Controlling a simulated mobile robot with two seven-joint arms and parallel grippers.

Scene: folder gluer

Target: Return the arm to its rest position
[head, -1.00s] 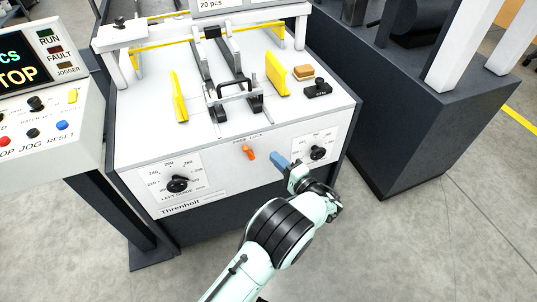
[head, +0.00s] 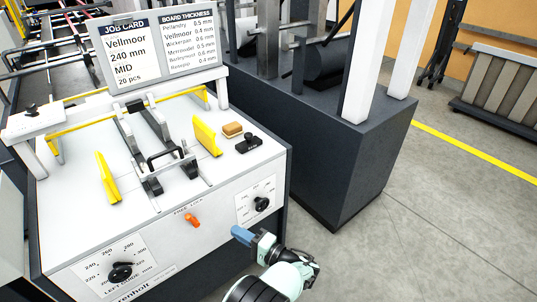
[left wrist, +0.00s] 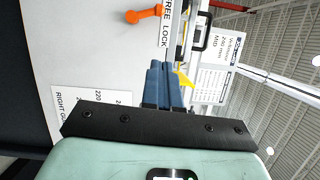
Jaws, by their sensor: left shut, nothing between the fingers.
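My left gripper (head: 242,235) is in front of the machine's white front panel, with its blue fingers together and nothing between them. In the left wrist view its blue fingers (left wrist: 163,85) also lie side by side. The orange lock lever (head: 193,219) is on the panel to the left of the gripper, apart from it. It also shows in the left wrist view (left wrist: 143,15). The right guide knob (head: 261,204) is just above and right of the fingertips. The left guide knob (head: 121,272) is at the lower left. My right gripper is not in view.
The white machine top carries yellow guides (head: 207,137), a black handle, a sponge-like block (head: 233,130) and a small black part (head: 249,144). A job card (head: 128,55) stands behind. A dark machine base (head: 335,165) stands right. Grey floor (head: 430,225) is open beyond.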

